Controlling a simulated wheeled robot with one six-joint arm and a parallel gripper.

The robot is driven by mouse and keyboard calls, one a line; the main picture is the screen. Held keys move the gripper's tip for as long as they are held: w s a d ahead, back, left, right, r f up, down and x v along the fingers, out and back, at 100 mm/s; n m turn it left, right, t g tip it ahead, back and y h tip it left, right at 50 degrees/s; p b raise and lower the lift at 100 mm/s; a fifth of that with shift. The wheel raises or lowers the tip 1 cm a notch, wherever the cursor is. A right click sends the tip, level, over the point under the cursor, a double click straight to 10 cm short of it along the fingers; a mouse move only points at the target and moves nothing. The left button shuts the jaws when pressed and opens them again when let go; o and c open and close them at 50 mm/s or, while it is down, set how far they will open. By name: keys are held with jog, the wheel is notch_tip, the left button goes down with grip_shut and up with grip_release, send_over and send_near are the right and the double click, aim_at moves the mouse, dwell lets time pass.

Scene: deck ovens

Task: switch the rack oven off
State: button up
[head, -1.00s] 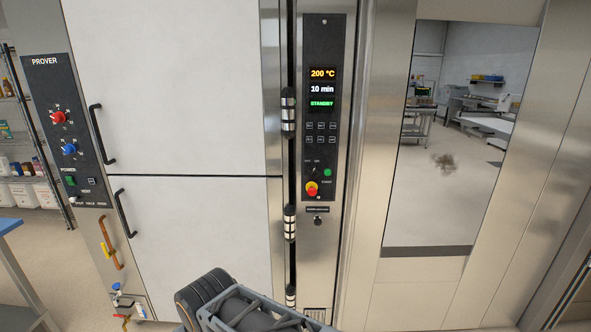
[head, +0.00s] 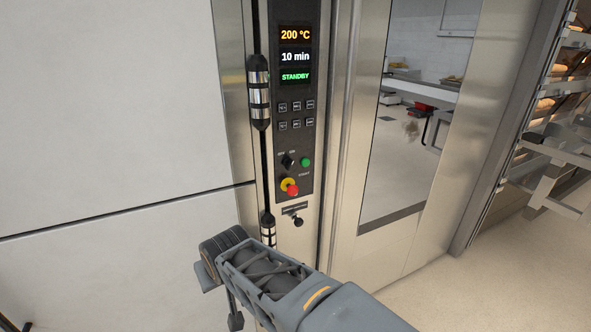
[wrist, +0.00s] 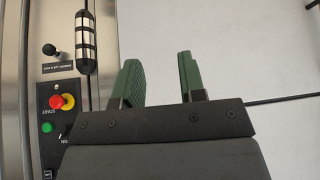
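The rack oven's dark control panel (head: 294,110) faces me in the head view, its display (head: 295,56) lit with 200 °C, 10 min and STANDBY. Low on the panel are a small black rotary switch (head: 288,161), a green button (head: 306,162) and a red-and-yellow stop button (head: 290,187). In the wrist view the panel is upside down at left, showing the stop button (wrist: 62,101), green button (wrist: 47,128) and switch (wrist: 67,130). My gripper (wrist: 160,75) is open and empty, its green pads apart, beside the panel over a pale door.
A black knob (head: 298,221) sits below the panel, and dark hinges (head: 259,92) run along its left. The oven's glass window (head: 410,110) is to the right. A loaded rack (head: 555,140) stands at far right, with bare floor before it.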

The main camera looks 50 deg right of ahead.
jog(key=w+d+f+m+t+h+b, duration=0.1)
jog(key=w+d+m+t, duration=0.1)
jog(key=w+d, duration=0.25)
jog(key=m+t+h+b, duration=0.8)
jog(key=m+t+h, duration=0.1)
jog(key=t+h, duration=0.1)
send_near(290, 167)
jog(key=p+x, duration=0.3)
jog(key=x, duration=0.6)
jog(key=shift+w+d, duration=0.1)
jog(key=shift+c, duration=0.5)
grip_shut()
